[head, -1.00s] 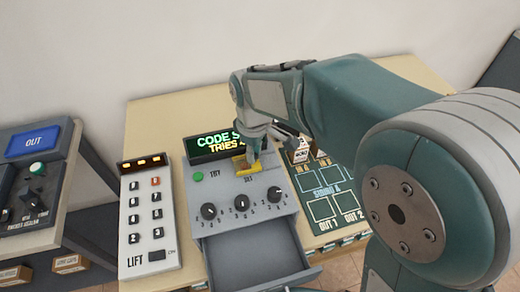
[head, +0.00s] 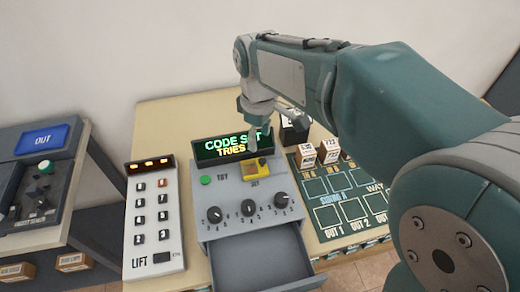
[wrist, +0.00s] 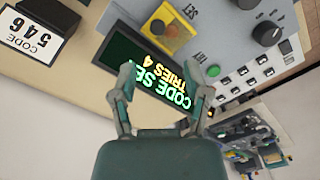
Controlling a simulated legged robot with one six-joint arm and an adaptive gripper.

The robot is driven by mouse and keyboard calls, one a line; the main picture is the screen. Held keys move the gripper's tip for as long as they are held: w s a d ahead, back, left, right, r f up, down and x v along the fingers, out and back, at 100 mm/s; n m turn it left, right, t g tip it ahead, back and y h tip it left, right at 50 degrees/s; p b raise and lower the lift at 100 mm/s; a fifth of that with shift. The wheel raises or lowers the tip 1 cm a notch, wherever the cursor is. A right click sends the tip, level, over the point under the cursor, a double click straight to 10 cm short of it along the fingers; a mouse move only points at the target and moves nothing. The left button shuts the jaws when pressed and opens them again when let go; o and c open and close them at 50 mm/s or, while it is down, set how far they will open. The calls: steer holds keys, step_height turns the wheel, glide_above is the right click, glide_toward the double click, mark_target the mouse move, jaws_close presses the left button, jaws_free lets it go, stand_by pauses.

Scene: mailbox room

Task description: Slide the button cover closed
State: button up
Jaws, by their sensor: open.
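The yellow button cover (head: 257,172) sits on the sloped grey console (head: 230,192), above the SET label. In the head view a tan patch shows within its yellow frame and a small dark knob stands at its upper right. In the wrist view the cover (wrist: 179,37) is near the top, with a grey knob and an orange patch beside it. I cannot tell for sure how far the cover is slid. My gripper (head: 259,138) is above and behind the cover, in front of the display, apart from it. In the wrist view its fingers (wrist: 166,85) are spread and empty.
The green display (head: 231,147) reads CODE SET and TRIES. A green button (head: 206,180), dials (head: 248,207) and an open drawer (head: 262,262) are on the console. A LIFT keypad (head: 153,218) stands left. Small boxes (head: 329,150) stand on the green board (head: 340,195) at right.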

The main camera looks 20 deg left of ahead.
step_height(320, 180, up, 4)
steer(key=shift+a+r, duration=0.1)
steer(key=shift+r, duration=0.1)
stand_by(0.4)
